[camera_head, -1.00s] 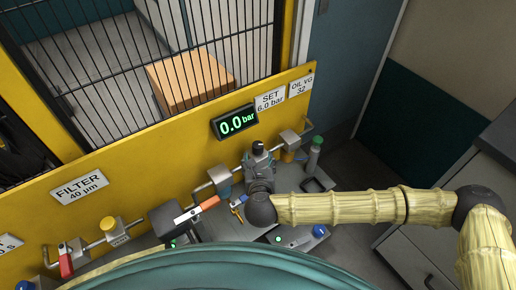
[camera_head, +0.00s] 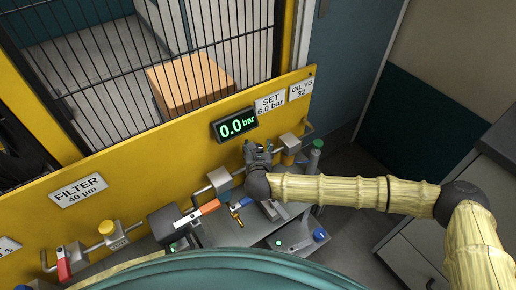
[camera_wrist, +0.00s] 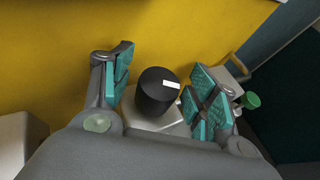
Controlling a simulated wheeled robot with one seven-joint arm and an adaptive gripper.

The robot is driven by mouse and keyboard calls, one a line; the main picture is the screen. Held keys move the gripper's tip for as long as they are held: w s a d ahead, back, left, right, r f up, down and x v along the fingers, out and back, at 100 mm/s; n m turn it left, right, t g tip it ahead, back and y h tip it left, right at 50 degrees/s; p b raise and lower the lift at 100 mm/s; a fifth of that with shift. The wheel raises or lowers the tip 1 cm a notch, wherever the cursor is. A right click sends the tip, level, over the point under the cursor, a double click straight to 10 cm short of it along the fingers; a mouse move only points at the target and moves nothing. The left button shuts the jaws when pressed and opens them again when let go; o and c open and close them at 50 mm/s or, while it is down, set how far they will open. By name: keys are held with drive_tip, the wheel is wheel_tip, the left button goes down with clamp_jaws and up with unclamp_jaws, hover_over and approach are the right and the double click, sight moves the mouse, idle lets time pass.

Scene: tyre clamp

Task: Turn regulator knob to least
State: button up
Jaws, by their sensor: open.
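The regulator knob (camera_wrist: 157,92) is a black cylinder with a white mark on its top, seen in the wrist view on a pale block. My gripper (camera_wrist: 163,85) is open, with one teal-padded finger to the left of the knob and the other to its right. Clear gaps show between the knob and both fingers. In the head view my gripper (camera_head: 257,150) is over the regulator and hides the knob. The pressure display (camera_head: 236,125) reads 0.0 bar in green.
The yellow panel (camera_head: 150,165) stands close behind the regulator, with a "SET 6.0 bar" label (camera_head: 270,102). Pipe fittings flank it, including an orange-handled lever (camera_head: 210,207) at left and a block (camera_head: 290,143) at right. A green-capped bottle (camera_head: 318,144) stands farther right.

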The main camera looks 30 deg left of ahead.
drive_tip(key=c, duration=1)
drive_tip(key=shift+f+n+g, duration=0.1)
drive_tip(key=shift+n+g, duration=0.2)
